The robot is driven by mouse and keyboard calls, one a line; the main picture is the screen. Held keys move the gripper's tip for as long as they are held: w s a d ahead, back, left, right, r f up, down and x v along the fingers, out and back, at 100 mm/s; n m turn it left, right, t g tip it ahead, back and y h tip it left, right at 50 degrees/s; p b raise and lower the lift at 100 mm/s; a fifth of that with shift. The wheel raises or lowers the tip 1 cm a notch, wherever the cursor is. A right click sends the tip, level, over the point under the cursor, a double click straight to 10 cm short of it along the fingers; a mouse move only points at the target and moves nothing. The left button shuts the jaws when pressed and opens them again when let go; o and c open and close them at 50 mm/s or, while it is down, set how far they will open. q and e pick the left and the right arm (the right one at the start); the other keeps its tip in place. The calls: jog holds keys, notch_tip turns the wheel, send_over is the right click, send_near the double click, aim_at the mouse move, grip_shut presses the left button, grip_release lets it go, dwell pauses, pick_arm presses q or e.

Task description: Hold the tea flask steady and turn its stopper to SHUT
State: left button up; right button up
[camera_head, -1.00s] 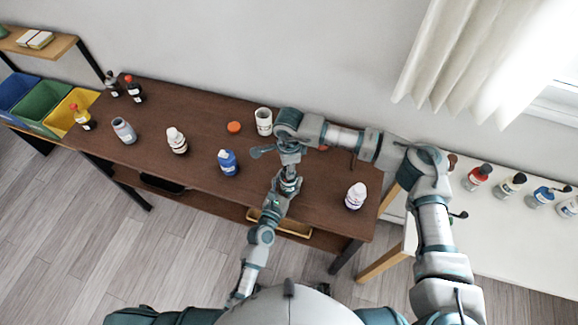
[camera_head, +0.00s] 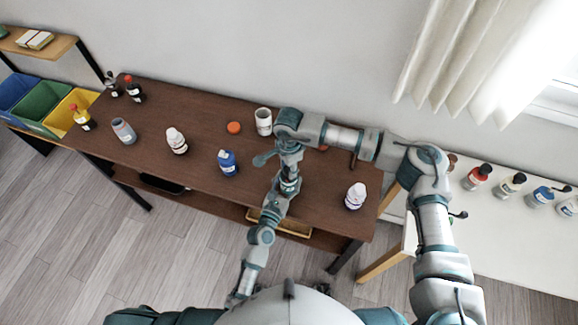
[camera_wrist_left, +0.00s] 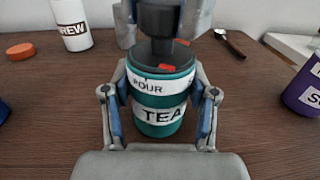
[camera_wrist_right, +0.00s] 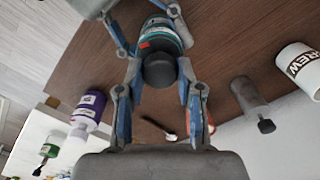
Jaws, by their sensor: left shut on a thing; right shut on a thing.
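The tea flask (camera_wrist_left: 158,101) is a teal cylinder labelled TEA and POUR, upright on the brown table in the left wrist view. My left gripper (camera_wrist_left: 160,88) is shut around its body from both sides. The dark stopper (camera_wrist_left: 162,50) stands on top, with a red mark on the dark lid just above the right part of the POUR label. My right gripper (camera_wrist_right: 160,71) is shut on the stopper (camera_wrist_right: 160,70) from above. In the head view, my right arm and gripper (camera_head: 289,150) hide most of the flask.
A white BREW container (camera_wrist_left: 72,25) and an orange disc (camera_wrist_left: 20,51) stand to the left. A purple bottle (camera_wrist_left: 305,90) is at the right, and a spoon (camera_wrist_left: 230,43) lies behind. A blue bottle (camera_head: 228,163) is close left of my arms in the head view.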

pick_arm(q)
jog(key=shift+a, duration=0.1)
pick_arm(e)
jog(key=shift+w+d, duration=0.15)
jog(key=shift+d, duration=0.05)
jog(key=o, duration=0.9)
jog(key=shift+c, duration=0.2)
jog(key=o, duration=0.3)
jog(key=shift+a, duration=0.15)
notch_tip(320, 180, up, 12)
jog(key=shift+f, duration=0.1)
pick_arm(q)
jog(key=o, duration=1.3)
